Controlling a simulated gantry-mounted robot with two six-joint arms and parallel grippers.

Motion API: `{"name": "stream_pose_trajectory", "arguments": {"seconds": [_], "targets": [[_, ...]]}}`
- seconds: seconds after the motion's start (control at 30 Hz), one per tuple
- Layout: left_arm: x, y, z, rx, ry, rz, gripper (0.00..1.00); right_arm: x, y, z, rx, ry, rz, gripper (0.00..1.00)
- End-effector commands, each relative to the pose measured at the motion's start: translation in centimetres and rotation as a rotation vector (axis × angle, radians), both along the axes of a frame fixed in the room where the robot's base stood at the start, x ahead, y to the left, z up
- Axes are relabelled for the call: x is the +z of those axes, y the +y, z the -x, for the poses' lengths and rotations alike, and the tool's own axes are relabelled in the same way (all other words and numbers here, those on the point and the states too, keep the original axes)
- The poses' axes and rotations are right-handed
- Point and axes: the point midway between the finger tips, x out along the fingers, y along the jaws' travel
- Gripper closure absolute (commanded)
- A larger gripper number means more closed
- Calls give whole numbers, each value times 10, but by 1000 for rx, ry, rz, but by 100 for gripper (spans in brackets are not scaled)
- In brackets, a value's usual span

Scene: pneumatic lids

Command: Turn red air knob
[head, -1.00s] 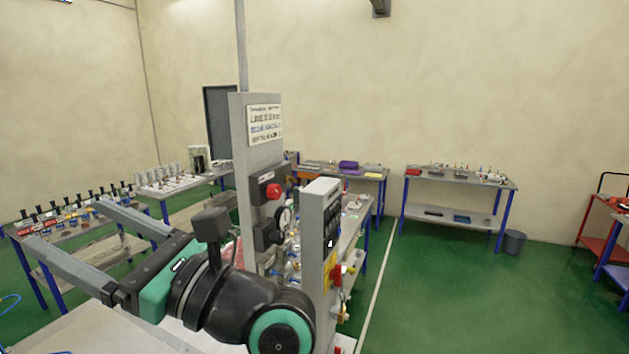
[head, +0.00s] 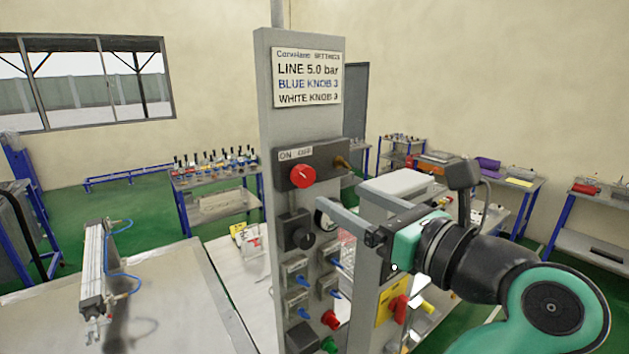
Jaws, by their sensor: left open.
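The red air knob (head: 302,177) sits on a dark ON/OFF valve block (head: 328,163) on the upper part of a grey upright panel (head: 291,90). A short pale line marks its face. My left gripper (head: 345,193) is open and empty, with its two grey fingers spread and pointing up and left. In the picture, the fingertips are to the right of the red knob and a little lower, apart from it. I cannot tell their exact depth to the panel. My right gripper is not in view.
Below are a black knob (head: 302,239), a partly hidden gauge, several blue-tipped valves and a red button (head: 331,319). A sign above gives line pressure and knob settings. A second post with a yellow-red switch (head: 399,308) stands beside my arm. A cylinder (head: 94,272) lies on the left table.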

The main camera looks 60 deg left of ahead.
Motion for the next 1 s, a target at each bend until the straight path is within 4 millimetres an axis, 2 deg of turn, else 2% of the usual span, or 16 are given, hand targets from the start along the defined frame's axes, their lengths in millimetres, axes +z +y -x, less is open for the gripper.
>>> {"name": "stream_pose_trajectory", "arguments": {"seconds": [0.17,0.4,0.5,0.67,0.9,1.0], "targets": [[1,28,6,6,-1,0,20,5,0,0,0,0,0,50],[2,81,16,5,0,-1,20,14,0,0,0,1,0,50],[2,97,19,4,0,-1,20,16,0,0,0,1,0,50],[1,110,21,2,0,-2,20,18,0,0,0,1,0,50],[0,111,21,1,0,-1,20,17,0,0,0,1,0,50],[0,110,21,1,0,-1,36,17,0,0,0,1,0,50]]}}
